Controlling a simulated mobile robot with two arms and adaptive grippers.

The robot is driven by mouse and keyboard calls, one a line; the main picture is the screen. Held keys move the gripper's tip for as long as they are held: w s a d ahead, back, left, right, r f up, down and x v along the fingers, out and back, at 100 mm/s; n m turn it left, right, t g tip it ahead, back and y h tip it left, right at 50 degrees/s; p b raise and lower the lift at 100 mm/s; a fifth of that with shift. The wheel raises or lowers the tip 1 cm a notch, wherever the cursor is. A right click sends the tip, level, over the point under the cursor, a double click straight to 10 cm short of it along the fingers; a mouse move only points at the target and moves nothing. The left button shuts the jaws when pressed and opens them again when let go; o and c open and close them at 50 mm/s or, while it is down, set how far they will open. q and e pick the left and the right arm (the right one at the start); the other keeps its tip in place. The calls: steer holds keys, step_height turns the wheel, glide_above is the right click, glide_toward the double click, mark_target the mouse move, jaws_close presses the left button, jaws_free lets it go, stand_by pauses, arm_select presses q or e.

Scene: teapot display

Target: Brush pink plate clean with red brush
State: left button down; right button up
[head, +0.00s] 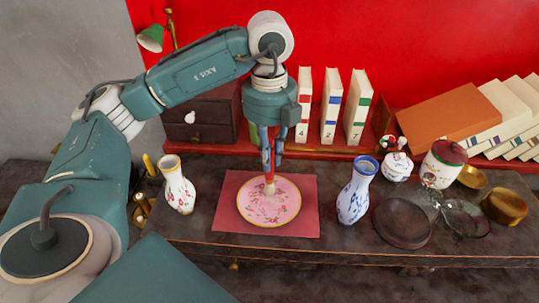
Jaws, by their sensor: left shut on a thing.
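The pink plate (268,209) with a gold rim and floral pattern lies flat on a red mat (228,222) on the dark table. My left gripper (271,153) points down above the plate's back part and is shut on the red brush (267,160), held upright. The pale bristles (270,185) are at the plate's upper middle and appear to touch it. Whitish marks show on the plate near its centre; I cannot tell whether they are dirt or pattern. My right gripper is not in view.
A floral vase (178,186) stands left of the mat, and a blue and white vase (355,192) stands close to its right. A lidded jar (442,165), brass bowls and dark dishes (402,223) crowd the right side. Books (330,108) stand on the red shelf behind.

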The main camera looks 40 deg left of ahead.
arm_select(q)
steer(key=shift+f+b, duration=0.8)
steer(key=shift+f, duration=0.2)
stand_by(0.4)
